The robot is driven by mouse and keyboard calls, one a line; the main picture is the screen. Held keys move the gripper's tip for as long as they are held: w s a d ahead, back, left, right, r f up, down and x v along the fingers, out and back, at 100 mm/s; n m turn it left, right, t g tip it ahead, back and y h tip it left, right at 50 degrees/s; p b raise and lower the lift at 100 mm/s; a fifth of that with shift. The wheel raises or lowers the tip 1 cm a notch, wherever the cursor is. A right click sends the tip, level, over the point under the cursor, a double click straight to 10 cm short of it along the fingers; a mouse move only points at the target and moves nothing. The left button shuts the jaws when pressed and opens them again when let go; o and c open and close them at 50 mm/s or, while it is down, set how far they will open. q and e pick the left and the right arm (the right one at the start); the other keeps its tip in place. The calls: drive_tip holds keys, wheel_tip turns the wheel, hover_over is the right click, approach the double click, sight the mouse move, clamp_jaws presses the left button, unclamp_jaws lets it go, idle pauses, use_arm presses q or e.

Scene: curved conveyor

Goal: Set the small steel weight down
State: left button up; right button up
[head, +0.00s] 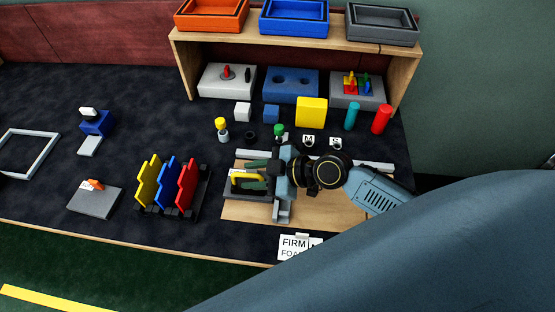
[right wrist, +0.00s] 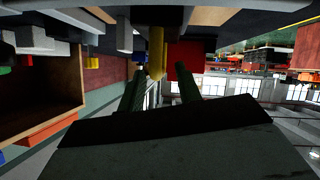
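My right gripper (head: 248,174) reaches left, low over the light wooden board. Its two dark fingers are apart, with a gap between them. A yellow handle (head: 240,172) on a dark grey block (head: 232,190) shows at the fingertips; in the right wrist view a yellow bar (right wrist: 156,50) stands between them. I see no steel weight in the fingers. Two small items with white tags, M (head: 308,140) and S (head: 335,141), stand behind the gripper; I cannot tell surely whether either is the small steel weight. My left gripper is not in view.
A black rack (head: 190,205) with yellow, blue and red panels stands left of the gripper. A shelf (head: 295,42) with trays is behind. Cubes and cylinders stand before it. The dark tabletop at back left is mostly clear.

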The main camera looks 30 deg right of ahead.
drive_tip(key=v, duration=1)
